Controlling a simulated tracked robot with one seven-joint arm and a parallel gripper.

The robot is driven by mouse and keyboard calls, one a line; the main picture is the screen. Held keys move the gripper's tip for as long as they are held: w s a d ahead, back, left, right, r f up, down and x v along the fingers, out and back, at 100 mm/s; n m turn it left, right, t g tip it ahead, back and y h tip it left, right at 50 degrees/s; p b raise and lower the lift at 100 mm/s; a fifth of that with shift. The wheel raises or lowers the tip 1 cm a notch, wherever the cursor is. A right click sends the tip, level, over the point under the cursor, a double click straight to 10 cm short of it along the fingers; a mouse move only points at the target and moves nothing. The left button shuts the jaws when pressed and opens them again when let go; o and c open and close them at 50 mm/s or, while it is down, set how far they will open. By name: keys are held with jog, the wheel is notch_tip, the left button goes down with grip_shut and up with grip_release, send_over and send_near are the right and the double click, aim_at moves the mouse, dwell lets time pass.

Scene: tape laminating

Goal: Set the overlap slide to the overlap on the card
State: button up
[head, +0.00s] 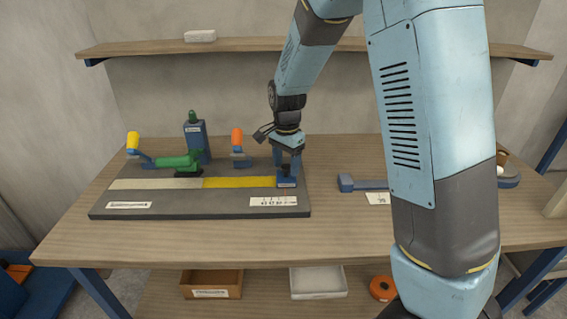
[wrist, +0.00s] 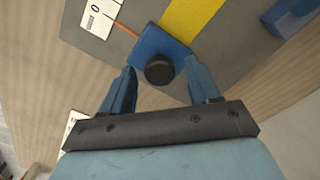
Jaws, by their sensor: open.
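The overlap slide (wrist: 151,43) is a blue block with a round black knob (wrist: 160,70), at the right end of the yellow strip (head: 240,182). My gripper (wrist: 160,68) is open, its two fingers on either side of the knob with gaps showing. In the head view, my gripper (head: 287,166) is over the slide, hiding much of it. An orange pointer line (wrist: 126,29) runs from the slide towards the white scale (wrist: 98,18), near its 0 end. The scale also shows in the head view (head: 273,201). A small white card (head: 378,198) lies on the table; its figure is too small to read.
The dark board (head: 200,210) carries a beige strip (head: 150,184), a green tool with a yellow handle (head: 178,161), a blue post (head: 196,140) and an orange-topped handle (head: 238,138). A blue bar (head: 347,183) lies right of the board. Bare table shows in front.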

aim_at(279, 176)
grip_shut()
dwell(0.4)
jog(key=shift+w+a, duration=0.1)
jog(key=shift+a, duration=1)
grip_release()
jog(key=shift+r, duration=0.1)
notch_tip(279, 176, up, 14)
jog(key=shift+f, duration=0.2)
